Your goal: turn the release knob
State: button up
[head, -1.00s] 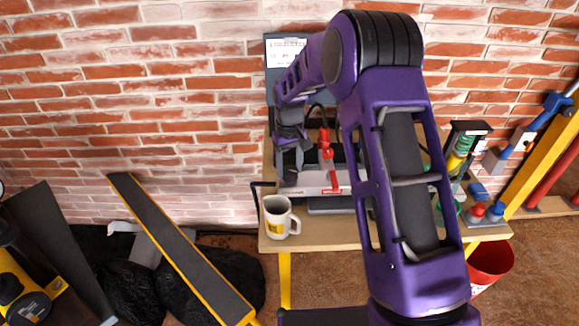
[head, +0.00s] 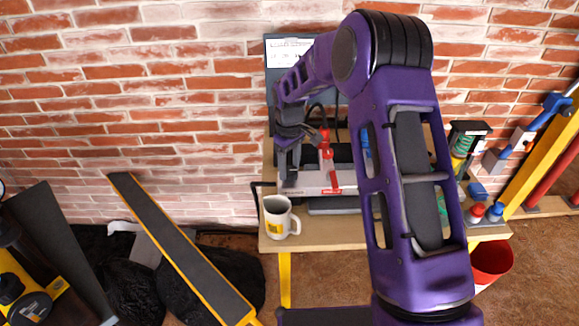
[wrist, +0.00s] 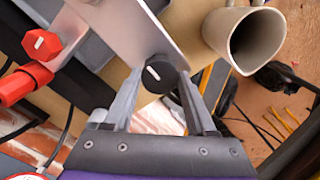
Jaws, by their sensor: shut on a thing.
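A round black knob (wrist: 160,75) with a white pointer line sits on a light metal plate (wrist: 125,28) in the wrist view. My gripper (wrist: 161,90) is shut on this knob, one finger on each side of it. The white line runs at a slant. A red knob (wrist: 42,45) with a white mark and a red fitting lie to the left. In the head view the light device body (head: 312,181) with its red upright part (head: 326,155) stands on the bench. There my arm covers much of the device, and the black knob is hidden.
A white mug (head: 277,218) stands on the bench (head: 320,230) close by the device; it also shows in the wrist view (wrist: 245,38), right of my gripper. A brick wall is behind. Bottles (head: 485,210) and a red bucket (head: 490,262) are at the right.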

aim_at(289, 170)
jog(key=o, duration=1.4)
jog(key=shift+c, duration=0.2)
notch_tip(289, 170, up, 18)
jog(key=p, duration=0.1)
jog(key=shift+f, duration=0.2)
